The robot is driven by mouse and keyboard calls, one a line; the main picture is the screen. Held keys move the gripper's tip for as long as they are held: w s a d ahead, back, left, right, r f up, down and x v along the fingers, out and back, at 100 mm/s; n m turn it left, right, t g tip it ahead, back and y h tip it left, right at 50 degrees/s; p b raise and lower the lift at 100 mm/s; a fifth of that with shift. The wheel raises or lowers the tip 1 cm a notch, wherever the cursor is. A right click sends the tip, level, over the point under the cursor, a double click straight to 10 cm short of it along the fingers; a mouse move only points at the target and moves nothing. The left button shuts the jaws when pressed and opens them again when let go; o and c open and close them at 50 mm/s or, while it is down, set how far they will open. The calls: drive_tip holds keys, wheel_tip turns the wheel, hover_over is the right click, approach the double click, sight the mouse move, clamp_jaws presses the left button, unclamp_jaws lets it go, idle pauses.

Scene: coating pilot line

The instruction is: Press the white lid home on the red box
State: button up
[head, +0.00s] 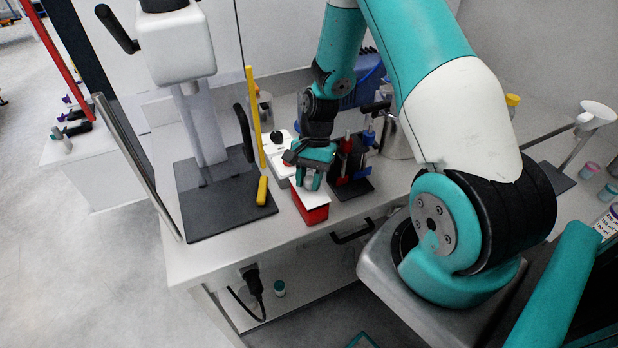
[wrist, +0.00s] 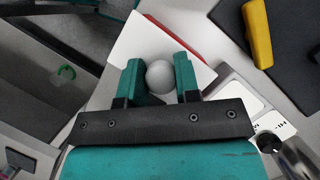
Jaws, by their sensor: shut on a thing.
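The red box (head: 314,215) stands near the front edge of the bench in the head view. The white lid (head: 315,198) lies over its top, and it fills the upper middle of the wrist view (wrist: 134,48). My gripper (head: 309,182) is above the lid, with its two fingers (wrist: 160,72) shut around the lid's round grey knob (wrist: 160,78). In the wrist view a strip of the red box (wrist: 178,36) shows along one lid edge only. My gripper hides part of the lid, and I cannot tell whether it sits fully down.
A dark stand base with a yellow handle (head: 262,190) lies left of the box. A white device with a black knob (head: 277,139) stands behind it. A rack with red and blue parts (head: 350,160) is close on the right. Open bench lies farther right.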

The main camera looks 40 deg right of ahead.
drive_tip(key=shift+f+b, duration=0.3)
drive_tip(key=shift+f, duration=0.3)
drive_tip(key=o, duration=1)
drive_tip(key=shift+r, duration=0.15)
drive_tip(key=b+v, duration=0.3)
drive_tip(key=v, duration=1.4)
drive_tip(key=shift+r, duration=0.1)
drive_tip(key=shift+a, duration=0.1)
